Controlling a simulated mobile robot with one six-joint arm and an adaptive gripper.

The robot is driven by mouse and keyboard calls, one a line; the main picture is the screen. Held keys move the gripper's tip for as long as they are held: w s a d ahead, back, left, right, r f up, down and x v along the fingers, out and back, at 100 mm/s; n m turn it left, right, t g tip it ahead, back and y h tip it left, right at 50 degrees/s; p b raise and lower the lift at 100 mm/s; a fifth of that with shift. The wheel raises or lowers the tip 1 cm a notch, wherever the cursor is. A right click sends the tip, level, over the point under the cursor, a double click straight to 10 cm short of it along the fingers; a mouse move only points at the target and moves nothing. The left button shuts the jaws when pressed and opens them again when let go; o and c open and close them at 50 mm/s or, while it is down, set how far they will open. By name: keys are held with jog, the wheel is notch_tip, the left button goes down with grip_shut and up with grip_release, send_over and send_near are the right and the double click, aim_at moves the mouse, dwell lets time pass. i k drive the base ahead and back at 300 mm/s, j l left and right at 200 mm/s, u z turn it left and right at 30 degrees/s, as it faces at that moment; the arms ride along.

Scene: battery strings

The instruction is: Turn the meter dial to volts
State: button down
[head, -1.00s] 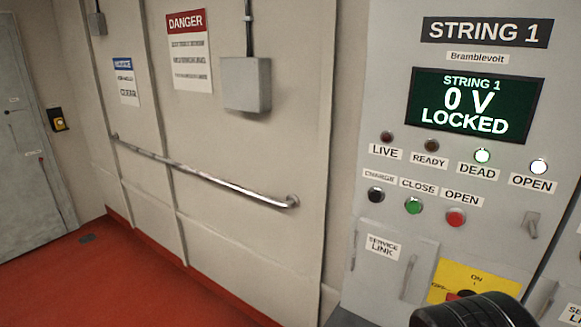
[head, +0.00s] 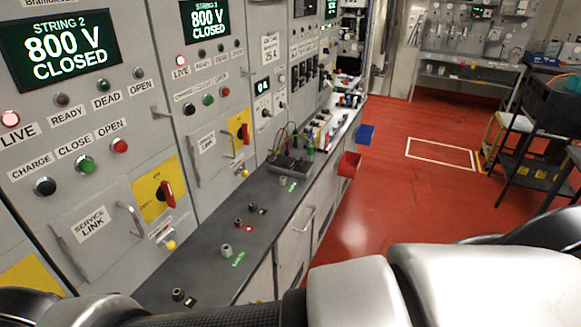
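A dark device with thin leads (head: 289,165), which looks like the meter, lies on the grey counter (head: 215,215) below the string panels in the head view. It is small here, and I cannot make out its dial or its setting. Parts of my own arm cross the bottom of the view. My gripper's fingers do not show.
The String 2 panel (head: 60,50) reads 800 V CLOSED, and another panel (head: 205,28) beyond it reads the same. Several small terminals (head: 226,250) stand along the counter. Red and blue bins (head: 349,164) jut from its far end. Open red floor (head: 385,195) lies right of the counter.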

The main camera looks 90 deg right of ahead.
aim_at(298, 162)
jog(key=z, duration=3.1)
jog(key=i+l+z, duration=0.25)
jog(key=i, duration=0.65)
jog(key=i+j+z, duration=0.25)
jog(key=i, duration=0.65)
jog(key=i+l, duration=0.05)
jog(key=l, duration=0.1)
